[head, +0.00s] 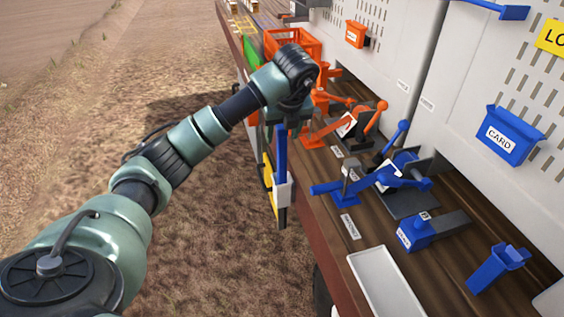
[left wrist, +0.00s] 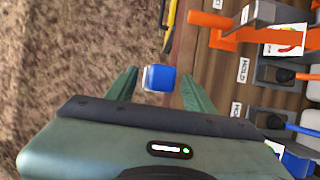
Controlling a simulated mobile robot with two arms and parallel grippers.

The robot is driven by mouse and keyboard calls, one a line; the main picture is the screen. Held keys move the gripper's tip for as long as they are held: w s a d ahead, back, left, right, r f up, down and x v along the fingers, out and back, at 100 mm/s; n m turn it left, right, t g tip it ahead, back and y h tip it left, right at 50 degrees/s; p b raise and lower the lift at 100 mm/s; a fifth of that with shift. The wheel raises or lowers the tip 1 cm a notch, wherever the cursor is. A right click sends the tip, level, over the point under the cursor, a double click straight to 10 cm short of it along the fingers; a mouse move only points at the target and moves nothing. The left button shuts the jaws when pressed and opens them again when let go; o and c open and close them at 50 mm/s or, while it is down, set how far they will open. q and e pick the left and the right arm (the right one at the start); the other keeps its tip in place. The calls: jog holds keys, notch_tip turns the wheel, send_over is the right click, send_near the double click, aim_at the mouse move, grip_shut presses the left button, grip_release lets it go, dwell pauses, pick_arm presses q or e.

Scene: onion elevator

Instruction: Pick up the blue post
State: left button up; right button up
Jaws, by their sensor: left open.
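The blue post (head: 281,150) stands upright at the left edge of the wooden deck, with a white collar (head: 283,192) around its lower part. In the left wrist view its blue top with a pale lower edge (left wrist: 160,78) shows between my two green fingers. My left gripper (head: 286,122) is open and just above the post's top, pointing down. In the left wrist view the left gripper (left wrist: 158,82) has a gap on each side of the post. The post's upper end is partly hidden by the gripper in the head view. My right gripper is not in view.
Orange levers (head: 325,100) and blue levers (head: 385,178) crowd the wooden deck (head: 340,240) to the right. A yellow part (head: 268,185) is close beside the post. A white tray (head: 385,285) lies nearer. Open dirt ground (head: 200,240) is to the left.

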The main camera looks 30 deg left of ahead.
aim_at(282, 168)
pick_arm(q)
jog(key=p+x, duration=0.2)
jog(key=shift+a+f, duration=0.1)
jog(key=shift+f, duration=0.2)
jog(key=x, duration=0.2)
jog(key=shift+w+f+p, duration=0.15)
jog(key=shift+f+p, duration=0.1)
jog(key=shift+p, duration=0.05)
jog(key=c, duration=0.4)
grip_shut()
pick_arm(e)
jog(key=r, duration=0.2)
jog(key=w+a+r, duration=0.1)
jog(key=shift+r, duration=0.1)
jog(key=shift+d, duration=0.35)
pick_arm(q)
jog(key=shift+w, duration=0.1)
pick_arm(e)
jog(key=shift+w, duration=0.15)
